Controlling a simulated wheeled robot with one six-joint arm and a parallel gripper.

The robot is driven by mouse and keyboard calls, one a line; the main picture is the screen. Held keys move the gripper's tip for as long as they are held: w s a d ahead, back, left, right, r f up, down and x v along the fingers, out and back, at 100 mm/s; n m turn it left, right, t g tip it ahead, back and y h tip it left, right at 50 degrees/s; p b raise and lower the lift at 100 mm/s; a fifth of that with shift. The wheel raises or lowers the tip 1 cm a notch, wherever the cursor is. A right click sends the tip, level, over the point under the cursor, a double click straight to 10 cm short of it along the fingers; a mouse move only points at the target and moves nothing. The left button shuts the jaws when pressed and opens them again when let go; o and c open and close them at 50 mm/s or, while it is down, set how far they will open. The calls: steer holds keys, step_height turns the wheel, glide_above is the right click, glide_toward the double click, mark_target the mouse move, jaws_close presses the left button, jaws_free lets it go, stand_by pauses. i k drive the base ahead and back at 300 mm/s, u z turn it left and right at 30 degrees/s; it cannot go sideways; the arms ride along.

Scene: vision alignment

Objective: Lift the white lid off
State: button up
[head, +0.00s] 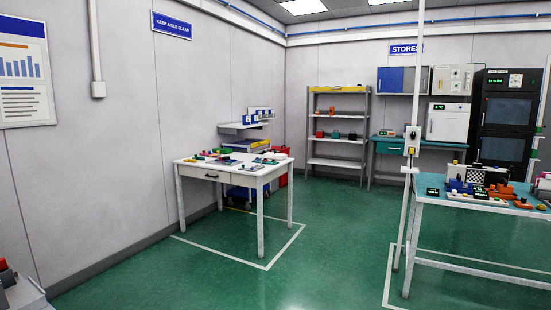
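I cannot make out a white lid in the head view; the items on the tables are too small to tell apart. A white table (238,181) stands against the left wall with several small coloured parts on it. A teal-topped table (440,193) stands at the right, partly cut off by the picture edge. It bears a checkered board (476,175), orange parts (502,190) and small dark boxes with green displays. My gripper is not in view.
Green floor (330,250) lies open between the tables, with white floor lines. A white post (414,130) rises by the teal table. Grey shelves (338,138), a back bench (388,148) and a black cabinet (507,118) line the far wall.

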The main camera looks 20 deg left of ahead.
mark_target(274, 156)
steer(key=k, duration=0.5)
steer(key=u, duration=0.15)
steer(key=i, duration=4.65)
steer(key=u, duration=0.35)
steer(key=i, duration=4.3)
steer(key=u, duration=1.3)
